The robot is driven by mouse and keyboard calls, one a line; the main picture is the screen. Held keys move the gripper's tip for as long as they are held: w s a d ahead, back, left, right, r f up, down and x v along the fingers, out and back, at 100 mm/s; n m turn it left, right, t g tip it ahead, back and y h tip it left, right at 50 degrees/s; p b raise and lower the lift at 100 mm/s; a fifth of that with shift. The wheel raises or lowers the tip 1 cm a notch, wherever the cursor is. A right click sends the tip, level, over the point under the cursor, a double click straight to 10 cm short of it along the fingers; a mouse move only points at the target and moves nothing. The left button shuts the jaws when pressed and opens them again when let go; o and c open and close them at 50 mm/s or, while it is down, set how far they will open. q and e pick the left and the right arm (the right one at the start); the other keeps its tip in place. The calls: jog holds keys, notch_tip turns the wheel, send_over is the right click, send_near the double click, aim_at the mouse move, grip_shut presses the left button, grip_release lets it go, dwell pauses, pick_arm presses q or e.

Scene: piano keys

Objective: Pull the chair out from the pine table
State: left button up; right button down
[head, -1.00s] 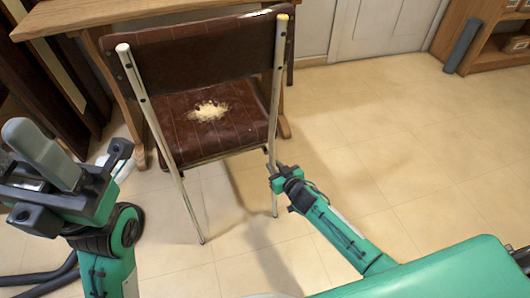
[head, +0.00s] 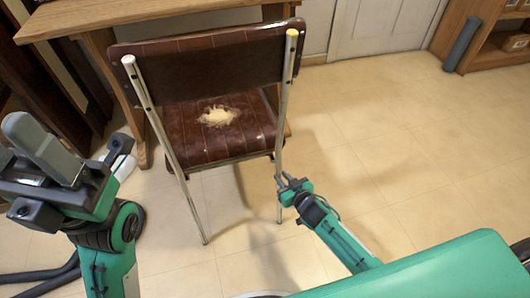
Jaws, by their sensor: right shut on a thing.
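The chair (head: 213,72) has a dark brown padded back, a brown seat with a torn patch (head: 217,115) showing pale stuffing, and pale metal legs. It stands upright in front of the pine table (head: 75,22), its back towards me. My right gripper (head: 279,182) is shut on the chair's right rear leg, below seat height; the fingertips are small in view. My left gripper (head: 60,150) is at the left, close to the camera, apart from the chair. Its finger gap does not show clearly.
Tiled floor (head: 400,160) is clear to the right of the chair and in front of it. A wooden shelf (head: 490,45) stands at the far right with a grey cylinder (head: 461,43) against it. A pale door (head: 385,25) is behind. Dark hoses (head: 40,280) lie at the lower left.

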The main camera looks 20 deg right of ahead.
jog(key=f+p+v, duration=0.1)
jog(key=p+v, duration=0.1)
jog(key=v, duration=0.5)
jog(key=shift+s+f+p, duration=0.3)
jog(key=shift+s+p, duration=0.05)
jog(key=shift+p, duration=0.05)
dwell(0.3)
jog(key=c, duration=2.1)
grip_release()
jog(key=shift+d, duration=0.15)
jog(key=o, duration=1.1)
jog(key=shift+s, duration=0.1)
